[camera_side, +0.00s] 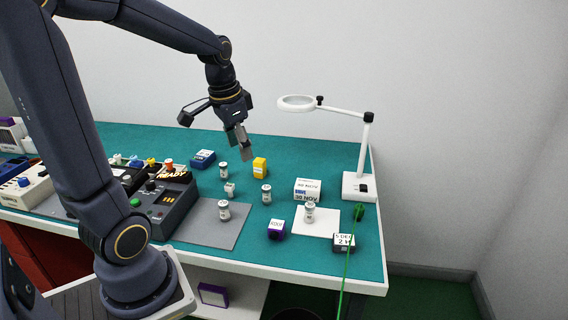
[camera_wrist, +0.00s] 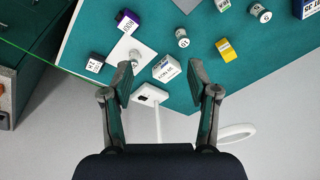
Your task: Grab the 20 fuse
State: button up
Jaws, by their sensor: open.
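Several white, grey-banded cylinders that look like fuses stand on the teal bench; their numbers are too small to read surely, so I cannot tell which is the 20 fuse. One (camera_side: 266,194) is near the middle, also in the wrist view (camera_wrist: 182,38). One (camera_side: 224,170) is behind it to the left, also in the wrist view (camera_wrist: 260,12). One (camera_side: 224,210) is on the grey mat, and one (camera_side: 309,212) on the white card, partly beside a finger in the wrist view (camera_wrist: 135,57). My gripper (camera_side: 245,150) is open and empty above the bench, also in the wrist view (camera_wrist: 161,75).
A yellow block (camera_side: 260,168), a white box (camera_side: 308,189), a purple box (camera_side: 277,229) and a black-and-white box (camera_side: 344,242) stand around. A magnifier lamp (camera_side: 359,186) is at the right, a control box (camera_side: 165,205) at the left. A green line (camera_side: 346,265) crosses the front edge.

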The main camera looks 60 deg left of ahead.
aim_at(224, 202)
jog(key=s+a+f+n+g+h, duration=0.1)
jog(key=s+a+f+n+g, duration=0.2)
jog(key=a+f, duration=0.45)
jog(key=shift+t, duration=0.4)
jog(key=f, duration=1)
jog(key=shift+s+a, duration=0.3)
jog(key=shift+a, duration=0.05)
jog(key=f, duration=0.6)
jog(key=shift+w+d+f, duration=0.15)
jog(key=shift+w+d, duration=0.1)
jog(key=shift+w, duration=0.05)
jog(key=shift+c, duration=0.2)
grip_shut()
